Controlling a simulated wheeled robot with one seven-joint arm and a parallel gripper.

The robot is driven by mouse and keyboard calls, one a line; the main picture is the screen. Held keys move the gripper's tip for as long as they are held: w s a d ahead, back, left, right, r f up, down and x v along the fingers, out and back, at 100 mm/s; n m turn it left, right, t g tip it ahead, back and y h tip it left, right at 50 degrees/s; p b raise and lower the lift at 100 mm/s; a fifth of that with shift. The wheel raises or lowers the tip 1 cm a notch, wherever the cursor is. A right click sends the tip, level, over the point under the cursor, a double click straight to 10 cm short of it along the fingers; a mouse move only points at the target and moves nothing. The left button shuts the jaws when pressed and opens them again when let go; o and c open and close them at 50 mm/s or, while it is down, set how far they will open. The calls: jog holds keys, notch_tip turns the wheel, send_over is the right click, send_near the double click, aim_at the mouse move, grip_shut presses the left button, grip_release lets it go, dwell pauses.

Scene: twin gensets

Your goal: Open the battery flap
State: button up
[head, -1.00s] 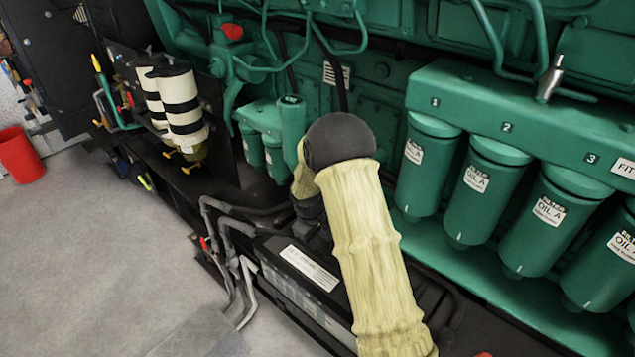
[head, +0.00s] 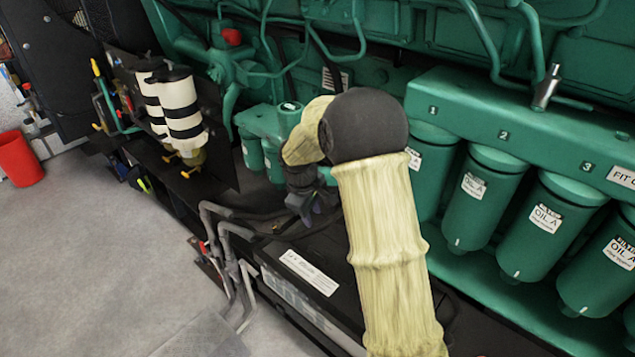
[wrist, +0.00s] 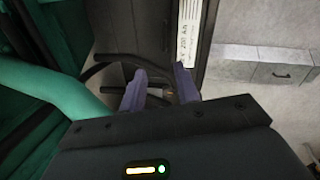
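The battery flap looks like the black lid (head: 340,262) of the low box at the foot of the green engine. A white label strip (head: 308,272) lies along its front edge, and the lid appears flat and shut. In the wrist view the dark lid (wrist: 135,30) and its white label (wrist: 189,35) lie beyond the fingers. My gripper (head: 306,208) is above the box's far left end in the head view, partly hidden by my arm. In the wrist view its two purple-grey fingers (wrist: 160,84) are apart with nothing held. Black cables pass close beyond the fingertips; contact is unclear.
Grey pipes (head: 228,245) stand left of the box. Green oil filters (head: 480,198) hang to the right of my arm, with smaller green canisters (head: 262,145) behind my gripper. Striped cylinders (head: 183,112) are at the left. The grey floor (head: 100,265) is open.

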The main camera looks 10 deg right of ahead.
jog(key=w+d+r+n+p, duration=0.2)
jog(key=w+r+n+p, duration=0.2)
jog(key=n+p, duration=0.5)
jog(key=shift+w+d+r+n, duration=0.25)
jog(key=shift+d+r+n, duration=0.1)
jog(key=shift+n, duration=2.95)
jog(key=s+r+m+y, duration=0.1)
jog(key=s+r+m, duration=0.3)
jog(key=s+m, duration=0.8)
jog(key=s+r+m+t+y, duration=0.1)
jog(key=s+r+m, duration=0.4)
jog(key=s+m, duration=0.8)
jog(key=s, duration=0.2)
jog(key=shift+s+a+r, duration=0.2)
jog(key=shift+s+a, duration=0.05)
jog(key=shift+s, duration=0.1)
grip_shut()
jog(key=w+a+f+n+t+h+b, duration=0.1)
jog(key=w+a+f+n+h+b, duration=0.2)
jog(key=w+f+n, duration=0.7)
jog(key=w+a+f+n+t+h+b, duration=0.1)
jog(key=w+a+f+n+h+b, duration=0.2)
jog(key=w+f+n, duration=0.8)
notch_tip(320, 180, down, 5)
jog(key=a+n+b, duration=0.2)
jog(key=n+b, duration=0.1)
jog(key=n, duration=0.1)
jog(key=shift+w+b, duration=0.3)
